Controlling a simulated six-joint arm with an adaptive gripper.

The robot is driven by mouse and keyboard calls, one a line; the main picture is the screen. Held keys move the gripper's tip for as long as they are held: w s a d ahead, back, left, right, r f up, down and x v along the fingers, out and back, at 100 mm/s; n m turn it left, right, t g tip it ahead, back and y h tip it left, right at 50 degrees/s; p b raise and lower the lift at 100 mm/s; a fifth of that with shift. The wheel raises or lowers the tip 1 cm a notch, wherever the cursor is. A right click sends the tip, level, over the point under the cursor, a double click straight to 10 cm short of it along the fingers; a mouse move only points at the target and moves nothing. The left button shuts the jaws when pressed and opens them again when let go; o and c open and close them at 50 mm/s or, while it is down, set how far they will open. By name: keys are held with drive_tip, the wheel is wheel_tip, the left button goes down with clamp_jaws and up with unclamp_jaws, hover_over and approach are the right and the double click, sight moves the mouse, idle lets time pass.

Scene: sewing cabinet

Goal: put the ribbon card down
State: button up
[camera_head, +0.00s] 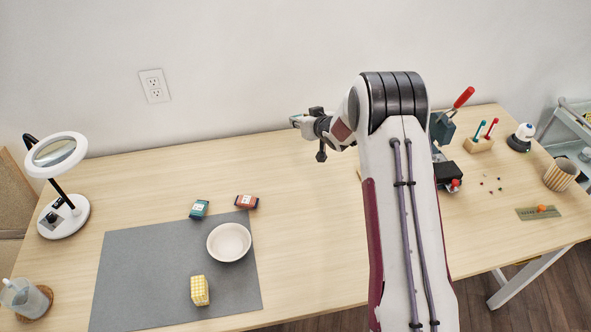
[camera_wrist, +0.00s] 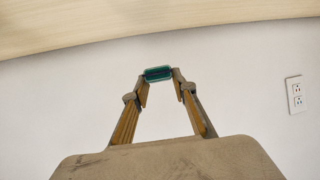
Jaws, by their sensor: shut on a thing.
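My gripper (camera_wrist: 158,76) is shut on a small teal block with a dark face, which I take to be the ribbon card (camera_wrist: 158,73). The card sits between the two fingertips in the wrist view. In the head view my gripper (camera_head: 299,121) points left, above the back edge of the table and in front of the wall. A similar teal card (camera_head: 199,209) and a red card (camera_head: 247,201) lie at the back edge of the grey mat (camera_head: 140,275).
A white bowl (camera_head: 229,243) and a yellow checked block (camera_head: 200,291) are on the mat. A magnifier lamp (camera_head: 58,155) stands at the left, a jar (camera_head: 25,298) in front of it. The wooden table (camera_head: 305,235) is bare right of the mat. My arm hides part of the table.

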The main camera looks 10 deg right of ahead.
drive_tip(key=shift+s+d+r, duration=0.2)
drive_tip(key=shift+s+r, duration=0.05)
drive_tip(key=shift+r, duration=0.1)
drive_tip(key=s+a, duration=0.1)
drive_tip(key=s, duration=0.8)
drive_tip(key=n+y, duration=0.3)
hover_over(296, 200)
drive_tip(key=f, duration=0.1)
drive_tip(key=shift+f+g, duration=0.15)
drive_tip(key=shift+g, duration=0.25)
drive_tip(key=shift+f, duration=2.95)
drive_tip(key=shift+f, duration=2.05)
drive_tip(key=shift+f, duration=0.15)
